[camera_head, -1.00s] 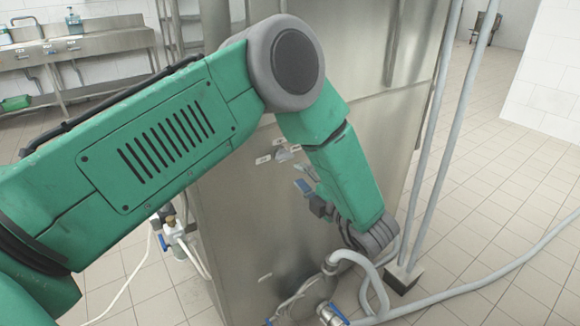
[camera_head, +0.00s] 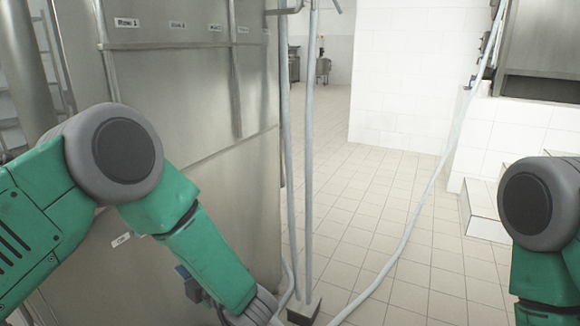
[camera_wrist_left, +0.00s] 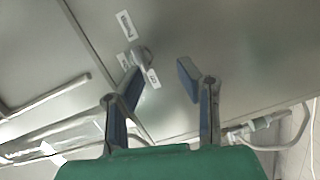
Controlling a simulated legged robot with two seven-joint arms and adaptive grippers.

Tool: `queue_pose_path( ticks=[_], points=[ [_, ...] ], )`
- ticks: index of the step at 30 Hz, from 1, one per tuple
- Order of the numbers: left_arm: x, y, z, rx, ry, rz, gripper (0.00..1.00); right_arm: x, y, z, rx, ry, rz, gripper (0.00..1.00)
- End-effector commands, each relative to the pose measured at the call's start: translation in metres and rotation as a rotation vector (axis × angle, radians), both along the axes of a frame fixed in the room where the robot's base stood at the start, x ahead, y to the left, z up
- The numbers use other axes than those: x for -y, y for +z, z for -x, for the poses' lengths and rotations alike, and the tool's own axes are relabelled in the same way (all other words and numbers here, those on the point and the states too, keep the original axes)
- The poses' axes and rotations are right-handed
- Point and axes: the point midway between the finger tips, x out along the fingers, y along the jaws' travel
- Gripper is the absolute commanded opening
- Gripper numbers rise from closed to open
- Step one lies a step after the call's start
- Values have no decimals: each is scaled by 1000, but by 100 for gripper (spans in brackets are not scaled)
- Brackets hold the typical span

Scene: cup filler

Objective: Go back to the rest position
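My left gripper (camera_wrist_left: 160,82) shows in the left wrist view with its two blue-padded fingers apart and nothing between them. Beyond the fingertips is the metal face of the steel cabinet (camera_wrist_left: 235,60), with small labels and a light-coloured knob or handle (camera_wrist_left: 139,54) close behind the left finger. I cannot tell whether that finger touches it. In the head view my left arm comes in from the left in front of the steel cabinet (camera_head: 180,75), and its gripper is mostly cut off at the bottom. My right arm shows at the right edge, its gripper outside the picture.
Two vertical grey pipes (camera_head: 311,150) stand at the cabinet's right on a dark foot (camera_head: 303,310). A grey hose (camera_head: 408,232) runs across the tiled floor (camera_head: 360,200). White tiled steps (camera_head: 484,212) stand at the right. The middle floor is open.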

Motion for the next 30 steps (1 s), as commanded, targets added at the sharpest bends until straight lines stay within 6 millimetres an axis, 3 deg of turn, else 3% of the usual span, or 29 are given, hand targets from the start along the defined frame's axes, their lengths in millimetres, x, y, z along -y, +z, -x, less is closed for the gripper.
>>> queue_pose_path(
  ticks=[2, 5, 6, 9, 12, 15, 18, 21, 24, 30],
  points=[
    [-5, -40, 6, -232, -191, -61, 31, 0, 0, 0, -1, 0, 0, 40],
    [-3, -105, 34, -620, -512, -168, 31, 0, 0, 0, -1, 0, 0, 40],
    [-1, -129, 54, -770, -639, -212, 31, 0, 0, 0, -1, 0, 0, 40],
    [1, -176, 114, -1096, -929, -302, 31, 0, 0, 0, -1, 0, 0, 40],
    [1, -205, 183, -1362, -1199, -370, 31, 0, 0, 0, -1, 0, 0, 40],
    [-3, -218, 248, -1560, -1437, -413, 31, 0, 0, 0, -1, 0, 0, 40],
    [-6, -220, 298, -1689, -1623, -436, 31, 0, 0, 0, -1, 0, 0, 40],
    [-8, -218, 330, -1760, -1749, -446, 31, 0, 0, 0, -1, 0, 0, 40],
    [-9, -216, 346, -1791, -1810, -452, 31, 0, 0, 0, -1, 0, 0, 40],
    [-9, -216, 348, -1795, -1824, -455, 31, 0, 0, 0, -1, 0, 0, 40]
  ],
)
